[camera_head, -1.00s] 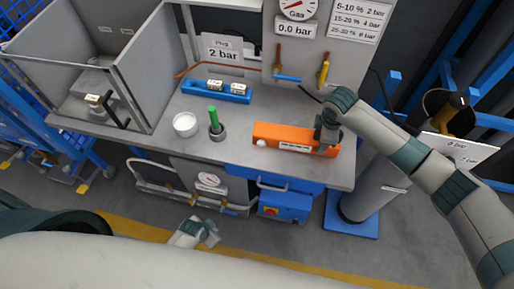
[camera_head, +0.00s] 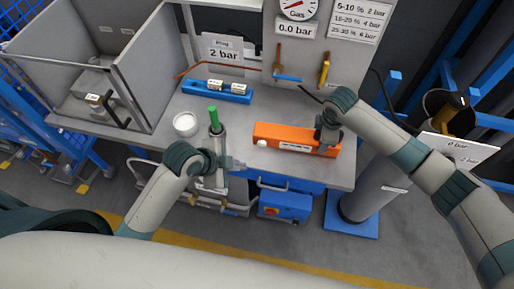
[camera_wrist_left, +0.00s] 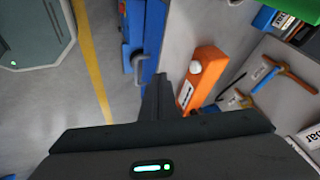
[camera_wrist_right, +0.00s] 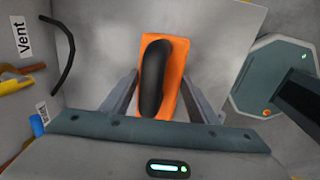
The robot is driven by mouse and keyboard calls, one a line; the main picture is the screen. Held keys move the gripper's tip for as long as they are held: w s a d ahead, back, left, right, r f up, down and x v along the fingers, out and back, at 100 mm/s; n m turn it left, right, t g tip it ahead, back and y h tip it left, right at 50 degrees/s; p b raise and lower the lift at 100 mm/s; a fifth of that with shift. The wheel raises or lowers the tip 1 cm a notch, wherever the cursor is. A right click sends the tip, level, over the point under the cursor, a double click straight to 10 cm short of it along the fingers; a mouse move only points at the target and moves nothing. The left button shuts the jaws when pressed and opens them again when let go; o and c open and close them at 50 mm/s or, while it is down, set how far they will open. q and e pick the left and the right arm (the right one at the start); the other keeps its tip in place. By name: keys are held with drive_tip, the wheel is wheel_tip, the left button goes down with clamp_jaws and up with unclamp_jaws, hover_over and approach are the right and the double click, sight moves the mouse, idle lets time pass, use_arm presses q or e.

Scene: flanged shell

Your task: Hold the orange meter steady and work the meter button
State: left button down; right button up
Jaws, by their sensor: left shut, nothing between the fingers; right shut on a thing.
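The orange meter (camera_head: 285,133) lies on the grey bench near its right front edge. Its white round button (camera_head: 262,142) is at its left end; the button also shows in the left wrist view (camera_wrist_left: 195,67). My right gripper (camera_head: 326,146) is shut on the meter's right end. In the right wrist view, its fingers flank the orange body (camera_wrist_right: 178,60) and a black grip (camera_wrist_right: 153,78). My left gripper (camera_head: 238,164) is shut and empty, by the bench's front edge, left of the button and apart from it. Its closed fingers show in the left wrist view (camera_wrist_left: 158,95).
A green-handled tool (camera_head: 214,120) in a holder and a white cup (camera_head: 185,124) stand left of the meter. A gas panel with valves (camera_head: 322,70) rises at the back. A blue box (camera_head: 284,205) is below the bench.

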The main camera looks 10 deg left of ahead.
sight(262, 144)
use_arm(q)
drive_tip(key=r, duration=0.3)
drive_tip(key=shift+w+r+m+t, duration=0.15)
drive_tip(key=shift+w+m+t, duration=0.2)
drive_tip(key=shift+m+t, duration=0.05)
drive_tip(key=x, duration=1)
drive_tip(key=shift+w+d, duration=0.1)
drive_tip(key=shift+d, duration=0.1)
drive_tip(key=shift+w+a, duration=0.1)
drive_tip(key=shift+w, duration=1.1)
drive_tip(key=shift+w+a, duration=0.1)
drive_tip(key=shift+w, duration=0.6)
